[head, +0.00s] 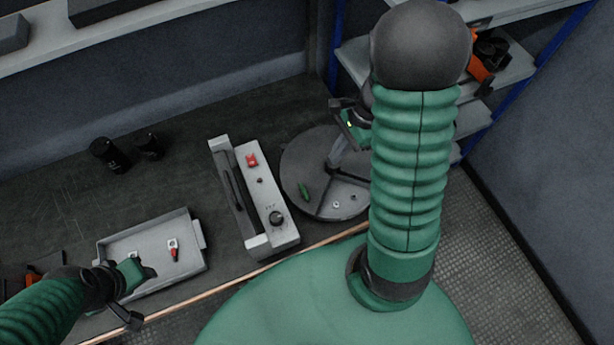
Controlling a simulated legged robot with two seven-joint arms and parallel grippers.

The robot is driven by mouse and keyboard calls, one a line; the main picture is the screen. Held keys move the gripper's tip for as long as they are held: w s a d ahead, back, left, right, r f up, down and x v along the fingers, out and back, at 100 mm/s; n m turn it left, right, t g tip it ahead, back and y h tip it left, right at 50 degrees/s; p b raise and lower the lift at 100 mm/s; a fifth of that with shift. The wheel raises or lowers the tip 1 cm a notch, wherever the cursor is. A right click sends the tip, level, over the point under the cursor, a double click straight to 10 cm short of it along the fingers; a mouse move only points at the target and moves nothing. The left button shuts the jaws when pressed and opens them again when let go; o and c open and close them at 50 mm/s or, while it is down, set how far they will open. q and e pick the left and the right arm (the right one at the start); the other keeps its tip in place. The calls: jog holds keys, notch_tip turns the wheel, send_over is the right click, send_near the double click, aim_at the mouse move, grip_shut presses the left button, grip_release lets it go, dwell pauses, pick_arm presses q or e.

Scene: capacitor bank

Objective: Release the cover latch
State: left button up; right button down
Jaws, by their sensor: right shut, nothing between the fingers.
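A grey box-shaped unit (268,210) stands on the dark bench in the middle of the head view. Its top carries a red switch (252,160), a black knob (277,218) and a long dark bar along its left side. I cannot make out which part is the cover latch. My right gripper (347,120) is shut and empty, above the far side of a round dark tray, right of the unit and apart from it. My forearm partly hides it. My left gripper (128,285) is at the lower left, over a shallow grey tray; its fingers are unclear.
The round tray (302,160) holds a green piece (304,191) and small rings. The shallow tray (190,255) holds small red-and-white parts (173,250). Two black cylinders (110,154) stand at the back left. Shelves (510,72) with an orange tool (481,74) stand at right.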

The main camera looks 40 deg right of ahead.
jog(key=b, duration=0.2)
send_near(307, 187)
jog(key=f, duration=0.1)
jog(key=d+f, duration=0.1)
jog(key=f, duration=0.1)
jog(key=d+f, duration=0.1)
jog(key=f, duration=0.1)
jog(key=shift+s+d, duration=0.1)
jog(key=shift+s, duration=0.15)
jog(key=a, duration=0.2)
jog(key=w+a, duration=0.1)
jog(key=shift+a+f, duration=0.25)
jog(key=shift+a, duration=0.45)
pick_arm(q)
jog(key=shift+w+d+f, duration=0.1)
jog(key=shift+d+f, duration=0.35)
jog(key=shift+f, duration=0.4)
jog(key=shift+d, duration=0.1)
pick_arm(e)
jog(key=shift+d+f, duration=0.1)
pick_arm(q)
jog(key=shift+r+p, duration=0.2)
jog(key=shift+p, duration=0.1)
pick_arm(e)
jog(key=shift+w+n, duration=0.15)
jog(key=shift+n, duration=0.25)
